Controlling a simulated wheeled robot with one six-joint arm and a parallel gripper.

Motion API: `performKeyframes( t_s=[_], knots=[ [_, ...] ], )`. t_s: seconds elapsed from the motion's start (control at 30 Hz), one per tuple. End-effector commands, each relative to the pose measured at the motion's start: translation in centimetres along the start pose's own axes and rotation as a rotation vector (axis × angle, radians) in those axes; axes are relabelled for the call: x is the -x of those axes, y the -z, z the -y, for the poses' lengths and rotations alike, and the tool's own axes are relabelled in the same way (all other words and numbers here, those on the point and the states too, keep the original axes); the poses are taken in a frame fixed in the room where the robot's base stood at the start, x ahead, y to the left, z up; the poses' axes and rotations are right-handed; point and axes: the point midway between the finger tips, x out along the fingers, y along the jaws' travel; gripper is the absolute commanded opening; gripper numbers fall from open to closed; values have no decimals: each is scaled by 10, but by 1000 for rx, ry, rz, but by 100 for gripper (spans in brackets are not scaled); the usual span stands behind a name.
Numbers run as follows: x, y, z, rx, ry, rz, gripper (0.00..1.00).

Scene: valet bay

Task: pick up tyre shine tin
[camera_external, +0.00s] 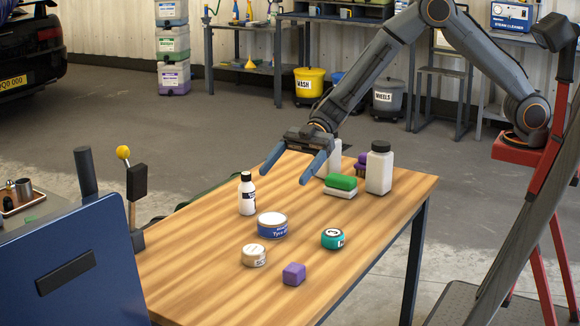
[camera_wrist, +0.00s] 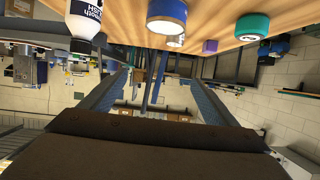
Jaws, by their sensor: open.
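The tyre shine tin (camera_external: 272,228) is a low, round blue tin with a pale lid and a label reading "Tyre". It stands on the wooden table, with nothing on top of it. The tin also shows at the top of the wrist view (camera_wrist: 167,15). My gripper (camera_external: 284,178) is open and empty above the table, behind the tin and apart from it. Its two blue fingers are spread wide and also show in the wrist view (camera_wrist: 160,80).
A white bottle (camera_external: 247,196) stands left of the tin. A beige tin (camera_external: 254,256), a purple block (camera_external: 293,274) and a teal tin (camera_external: 333,239) lie in front and right.

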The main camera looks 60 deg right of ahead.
Motion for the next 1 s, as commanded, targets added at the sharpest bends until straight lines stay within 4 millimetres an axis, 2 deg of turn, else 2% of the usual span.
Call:
performKeyframes(
  t_s=[0.5,0.77,1.0],
  knots=[
    [-28,-78,0,0,-2,1,82],
    [-46,-76,-1,2,-2,0,82],
    [-82,-77,0,1,0,0,82]
  ],
)
